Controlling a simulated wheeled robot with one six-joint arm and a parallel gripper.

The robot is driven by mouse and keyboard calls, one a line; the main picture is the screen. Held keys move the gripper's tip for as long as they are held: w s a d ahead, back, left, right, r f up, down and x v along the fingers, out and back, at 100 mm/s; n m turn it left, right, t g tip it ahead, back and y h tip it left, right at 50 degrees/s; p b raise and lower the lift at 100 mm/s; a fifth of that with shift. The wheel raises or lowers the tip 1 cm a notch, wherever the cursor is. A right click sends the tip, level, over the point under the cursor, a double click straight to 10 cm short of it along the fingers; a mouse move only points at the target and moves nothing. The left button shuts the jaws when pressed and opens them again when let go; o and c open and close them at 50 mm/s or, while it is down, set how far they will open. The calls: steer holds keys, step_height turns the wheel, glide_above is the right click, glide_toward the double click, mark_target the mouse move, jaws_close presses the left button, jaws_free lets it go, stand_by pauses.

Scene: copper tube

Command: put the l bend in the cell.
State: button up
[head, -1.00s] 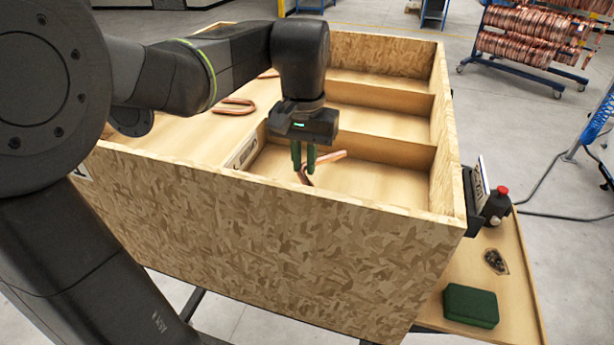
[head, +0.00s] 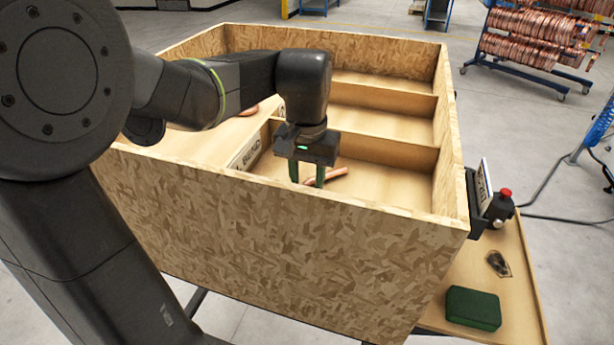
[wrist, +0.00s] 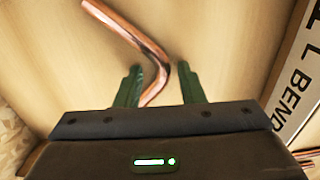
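The L bend (head: 336,173) is a bent copper tube lying on the floor of the near right cell (head: 385,185). In the wrist view the L bend (wrist: 150,50) has one leg reaching to the upper left and the other running back between my fingers. My gripper (head: 307,180) is low inside that cell. A white label (wrist: 298,85) reading "L BEND" shows on the cell's left divider. The near wall hides part of the cell floor.
The chipboard box (head: 290,255) has tall walls around the cell, and a divider (head: 385,150) separates it from the cell behind. More copper pieces (head: 248,110) lie in the left part. A green block (head: 473,308) and a red-topped button box (head: 498,207) are outside, to the right.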

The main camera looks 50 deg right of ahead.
step_height(320, 180, up, 12)
steer(key=shift+r, duration=0.15)
stand_by(0.4)
